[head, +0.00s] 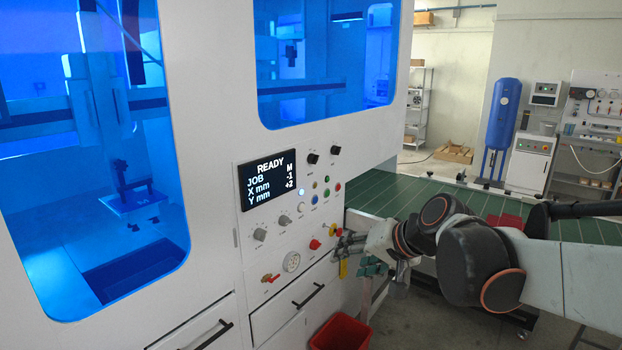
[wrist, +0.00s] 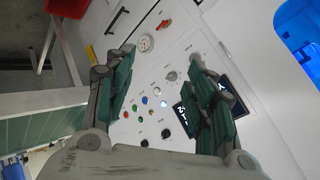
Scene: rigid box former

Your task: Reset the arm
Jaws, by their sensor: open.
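My arm reaches in from the right in the head view. My gripper (head: 356,256) is beside the lower right of the white machine's control panel. In the wrist view my gripper (wrist: 160,58) shows two green-padded fingers spread apart, with nothing between them. The panel (head: 270,215) lies beyond the fingers; I cannot tell the exact gap. Its screen (head: 267,182) reads READY, JOB M, X mm -1, Y mm +2. In the wrist view the right finger partly covers the screen (wrist: 187,120).
A red emergency-style knob (head: 315,244), small coloured buttons and a round gauge (head: 291,262) are on the panel. Drawers with black handles (head: 308,295) sit below. A red bin (head: 341,333) stands on the floor. A green slatted table (head: 400,199) extends behind my arm.

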